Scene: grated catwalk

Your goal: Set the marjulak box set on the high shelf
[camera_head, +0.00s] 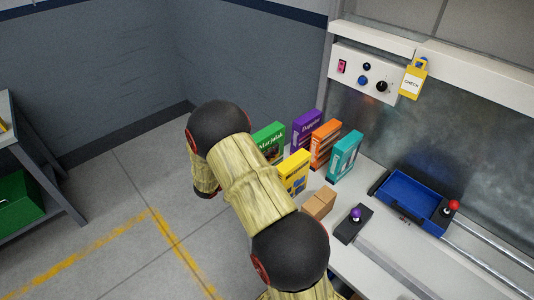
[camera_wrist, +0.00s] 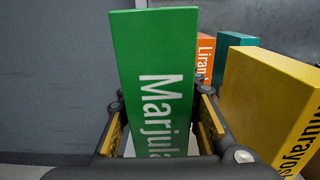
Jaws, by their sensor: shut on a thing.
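The green marjulak box (camera_head: 268,138) stands upright at the left end of a group of boxes in the head view. In the wrist view the green box (camera_wrist: 155,60), lettered "Marjula…" in white, fills the middle. My gripper (camera_wrist: 160,122) has a yellow-padded finger on each side of the box and is shut on it. The box's lower end is hidden by the gripper. In the head view my arm hides the gripper. I cannot tell whether the box touches the surface below. No shelf is clearly identifiable; a white ledge (camera_head: 480,83) runs along the back panel at upper right.
Close by stand a purple box (camera_head: 306,128), an orange box (camera_head: 325,143), a teal box (camera_head: 345,156) and a yellow box (camera_head: 294,172). A brown carton (camera_head: 319,203), a purple-knobbed lever (camera_head: 355,215) and a blue tray (camera_head: 408,198) sit on the white bench.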

